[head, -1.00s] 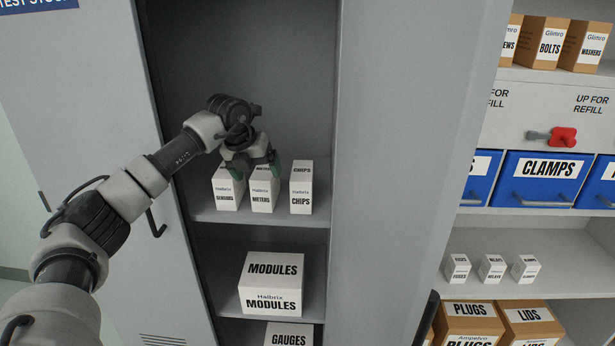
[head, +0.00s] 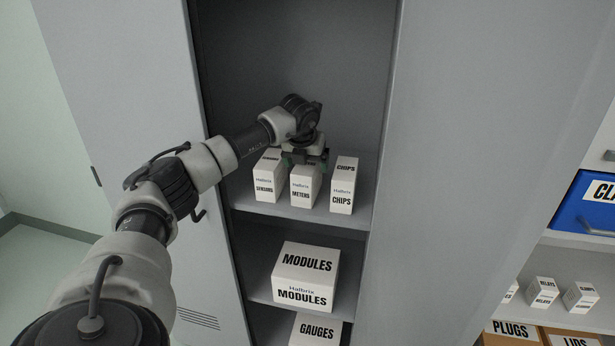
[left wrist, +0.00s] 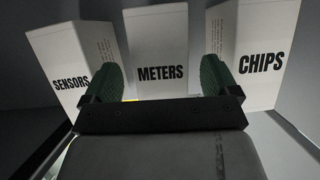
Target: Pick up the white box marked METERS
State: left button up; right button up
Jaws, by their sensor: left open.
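The white box marked METERS (head: 303,190) stands upright on the cabinet's upper shelf, between the SENSORS and CHIPS boxes. In the left wrist view the METERS box (left wrist: 161,60) is in the middle, its label facing the camera. My left gripper (head: 305,157) is over the top of the METERS box in the head view and hides its top. In the left wrist view its two green fingertips (left wrist: 160,80) are spread, one toward each side of the METERS box. The gripper is open, with nothing held. My right gripper is not in view.
The SENSORS box (head: 266,183) stands close on the left, the CHIPS box (head: 342,190) on the right with a small gap. Cabinet walls flank the shelf (head: 300,214). Below are a MODULES box (head: 304,275) and a GAUGES box (head: 317,331).

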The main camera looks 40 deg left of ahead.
pick_arm(q)
jog(key=shift+x, duration=0.75)
jog(key=shift+f, duration=0.2)
jog(key=shift+c, duration=0.4)
jog(key=c, duration=1.1)
